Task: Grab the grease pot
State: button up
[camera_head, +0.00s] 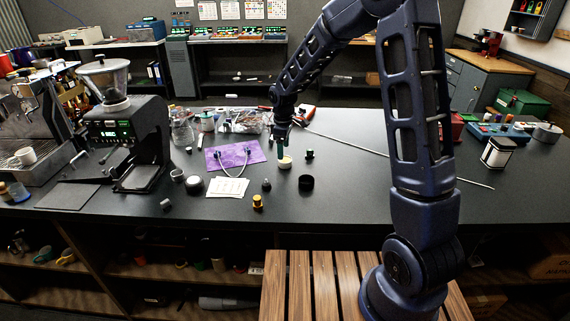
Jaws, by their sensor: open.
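A small cream-coloured pot (285,163), which looks like the grease pot, stands on the dark workbench (390,180) near the middle. My gripper (283,151) points down right above this pot, with its tips at or just over the pot's top. My gripper is open; its fingers are small and dark here, and I cannot tell whether they touch the pot or reach around it. A black round pot or cap (306,183) stands just in front and to the right of the cream pot.
A small dark green part (309,154) stands close on the right. A purple mat (230,154), papers (228,187) and a brass part (258,201) lie left and in front. A long thin rod (400,164) crosses the bench. A coffee grinder (110,130) stands at left.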

aim_at(285, 160)
jog(key=f, duration=0.3)
jog(key=shift+s+d+f, duration=0.2)
jog(key=shift+d+f, duration=0.05)
jog(key=shift+d, duration=0.05)
jog(key=shift+f, duration=0.7)
